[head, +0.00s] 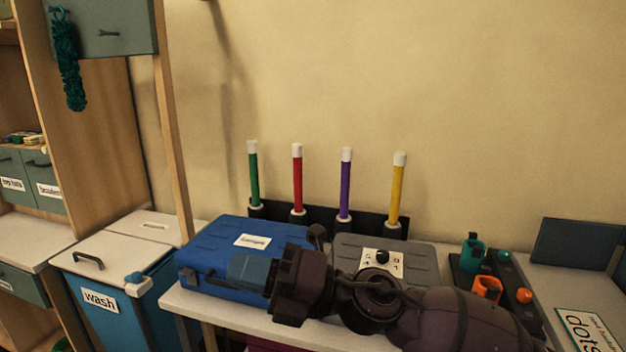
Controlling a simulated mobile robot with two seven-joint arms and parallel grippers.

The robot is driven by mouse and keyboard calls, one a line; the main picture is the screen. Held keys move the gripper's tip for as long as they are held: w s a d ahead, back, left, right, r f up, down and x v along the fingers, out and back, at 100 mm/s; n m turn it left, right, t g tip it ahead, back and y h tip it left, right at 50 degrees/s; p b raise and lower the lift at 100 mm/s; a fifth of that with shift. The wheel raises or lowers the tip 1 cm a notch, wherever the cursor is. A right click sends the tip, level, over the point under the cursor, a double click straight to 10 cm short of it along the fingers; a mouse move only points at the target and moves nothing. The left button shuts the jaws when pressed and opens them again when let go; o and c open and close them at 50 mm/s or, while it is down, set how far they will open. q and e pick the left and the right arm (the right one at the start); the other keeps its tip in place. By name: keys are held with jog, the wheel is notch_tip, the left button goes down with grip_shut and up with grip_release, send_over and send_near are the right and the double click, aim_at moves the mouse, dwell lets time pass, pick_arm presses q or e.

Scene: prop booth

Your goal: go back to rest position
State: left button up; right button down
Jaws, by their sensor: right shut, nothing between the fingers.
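My right arm comes in from the lower right and lies low across the front of the table. My right gripper (246,270) points left, shut and empty, in front of and over the blue case (213,244). The gripper and wrist hide part of the blue case and the front of the grey case (420,257). I cannot tell whether the gripper touches the blue case. My left gripper is out of view.
Green (254,177), red (297,180), purple (346,184) and yellow (397,190) sticks stand upright in a black rack behind the cases. A dark tray with teal (472,255) and orange (486,290) pieces is right. A "wash" bin (98,299) stands left.

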jog(key=w+d+f+m+t+h, duration=0.35)
jog(key=d+m+t, duration=0.25)
jog(key=m+t, duration=0.3)
jog(key=w+d+f+m+t+h, duration=0.35)
jog(key=d+m+t, duration=0.2)
jog(key=m, duration=0.55)
jog(key=d+f+m+t+h, duration=0.1)
jog(key=d+f+m+h, duration=0.6)
jog(key=d+f+m, duration=0.45)
jog(key=s+d+f+m+g+h, duration=0.1)
jog(key=s+d+f+m+h, duration=0.1)
jog(key=s+d+f, duration=0.2)
jog(key=s+d+f+m+g+h+p, duration=0.1)
jog(key=s+d+f, duration=0.3)
jog(key=s+f, duration=0.7)
jog(key=s+d+f+m+g+h, duration=0.3)
jog(key=s+d+f+m+h, duration=0.1)
jog(key=s+f, duration=0.4)
jog(key=shift+s+d, duration=0.35)
jog(key=shift+s, duration=0.65)
jog(key=shift+g, duration=0.25)
